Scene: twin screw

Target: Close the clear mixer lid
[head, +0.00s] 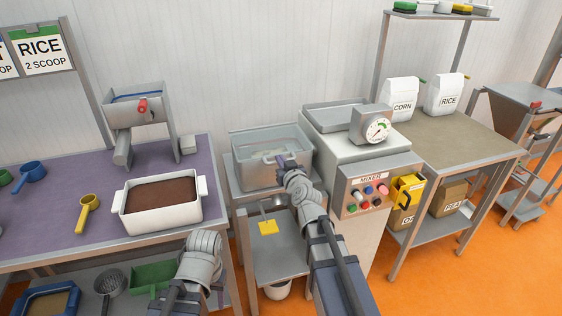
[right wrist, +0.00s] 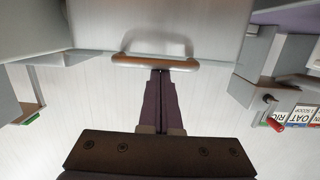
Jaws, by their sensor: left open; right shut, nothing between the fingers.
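The clear mixer lid (head: 250,142) is a see-through panel over the grey steel tub beside the mixer (head: 350,155). How far it is tilted is hard to tell. Its handle (right wrist: 155,64) is a rounded bar, crossing just beyond my fingertips in the right wrist view. My right gripper (head: 279,160) is at the handle in the head view; its purple fingers (right wrist: 160,76) are together with nothing between them. Whether the tips touch the bar is unclear. My left wrist shows low in the head view, but its fingers are hidden.
A white tub of brown material (head: 160,193) and a yellow scoop (head: 88,212) stand on the purple table (head: 55,220) at left. A dial gauge (head: 377,130) and coloured buttons (head: 367,190) are right of the lid.

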